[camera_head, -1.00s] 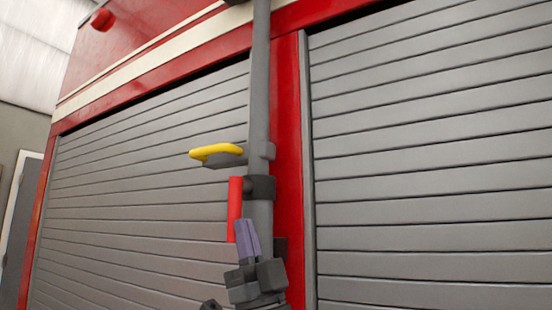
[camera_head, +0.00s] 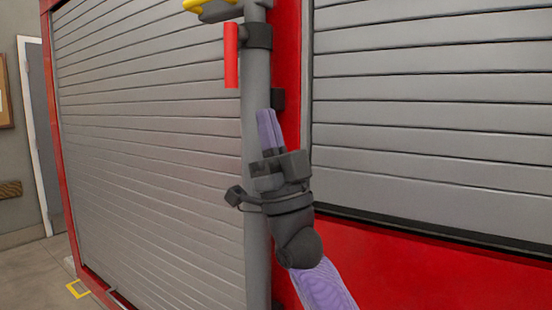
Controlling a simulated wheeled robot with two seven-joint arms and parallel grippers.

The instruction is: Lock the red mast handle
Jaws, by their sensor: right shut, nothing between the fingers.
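The red mast handle (camera_head: 231,55) hangs straight down from a dark collar (camera_head: 258,36) on the grey mast (camera_head: 256,85), on the mast's left side. My right gripper (camera_head: 267,114) is in front of the mast, below and to the right of the handle. Its purple fingers are together, point up, and are empty. A gap shows between the fingertips and the handle. The gripper and wrist hide part of the mast behind them. My left gripper is not in view.
A yellow handle (camera_head: 205,5) is cut by the top edge, above the red one. Grey roller shutters stand left (camera_head: 150,140) and right (camera_head: 430,110) of the red post (camera_head: 287,60). Open floor (camera_head: 45,260) shows at the lower left.

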